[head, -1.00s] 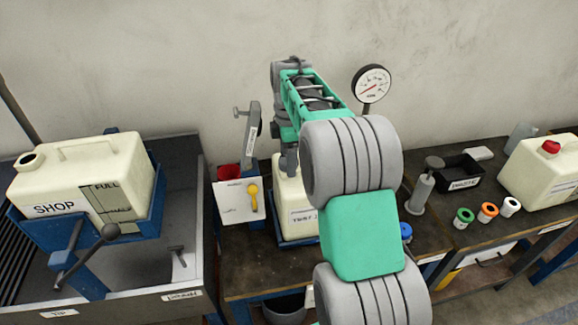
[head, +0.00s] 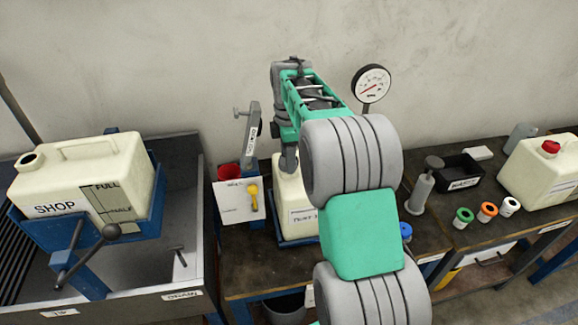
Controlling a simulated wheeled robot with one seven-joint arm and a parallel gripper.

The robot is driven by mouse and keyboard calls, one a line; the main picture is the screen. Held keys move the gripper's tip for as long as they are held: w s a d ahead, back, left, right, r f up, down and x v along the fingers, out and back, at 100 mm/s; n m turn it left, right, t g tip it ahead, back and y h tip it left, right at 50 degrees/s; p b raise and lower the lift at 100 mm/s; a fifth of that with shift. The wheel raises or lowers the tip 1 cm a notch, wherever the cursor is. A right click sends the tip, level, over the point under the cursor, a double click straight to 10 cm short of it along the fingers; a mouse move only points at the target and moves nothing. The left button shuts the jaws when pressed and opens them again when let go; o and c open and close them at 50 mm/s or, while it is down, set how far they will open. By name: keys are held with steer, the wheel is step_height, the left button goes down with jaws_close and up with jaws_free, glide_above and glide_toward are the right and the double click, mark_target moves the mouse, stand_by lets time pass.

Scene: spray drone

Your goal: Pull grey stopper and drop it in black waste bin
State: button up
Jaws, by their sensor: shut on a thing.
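My gripper (head: 288,162) points down at the top of a cream tank (head: 296,200) in a blue tray on the middle bench. It is shut on the grey stopper, which is mostly hidden by the fingers and cannot be told clearly from them. Whether the stopper is still seated in the tank cannot be seen. My arm covers the tank's right side. A small black bin (head: 461,184) with a white label stands on the bench to the right, apart from my gripper. Its label is too blurred to read surely.
A cream SHOP tank (head: 88,180) sits in a blue cradle over a grey sink at left. A white card with a yellow lever (head: 254,197), a red cup (head: 229,172) and a gauge (head: 371,84) are near my arm. Coloured caps (head: 487,210) lie before the bin.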

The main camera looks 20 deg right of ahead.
jaws_close()
steer(key=shift+r, duration=0.1)
steer(key=shift+r+p, duration=2.4)
steer(key=shift+r, duration=0.55)
